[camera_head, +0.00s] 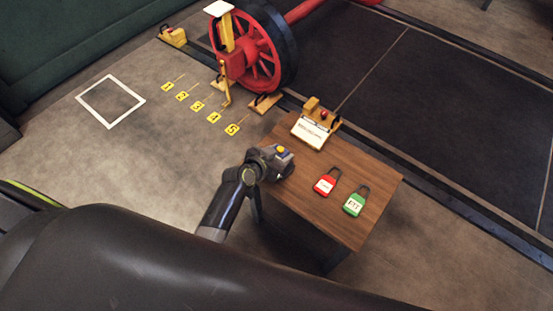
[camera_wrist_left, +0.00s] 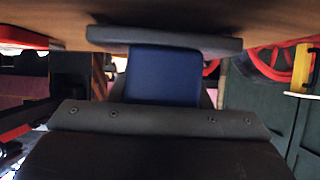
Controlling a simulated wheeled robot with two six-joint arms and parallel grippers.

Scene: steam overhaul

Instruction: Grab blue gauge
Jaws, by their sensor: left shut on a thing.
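My left gripper (camera_head: 278,158) is at the left edge of the wooden table, in the head view. It is shut on a blue thing, taken to be the blue gauge (camera_wrist_left: 163,75), which shows between the two dark fingers in the left wrist view. In the head view only a small grey-blue part of the gauge (camera_head: 286,153) shows by the fingertips, and the rest is hidden. The gauge's face cannot be seen. My right gripper is in neither view.
Numbered yellow tags (camera_head: 197,106) and a white square outline (camera_head: 139,101) mark the floor. A red wheel (camera_head: 262,62) stands behind.

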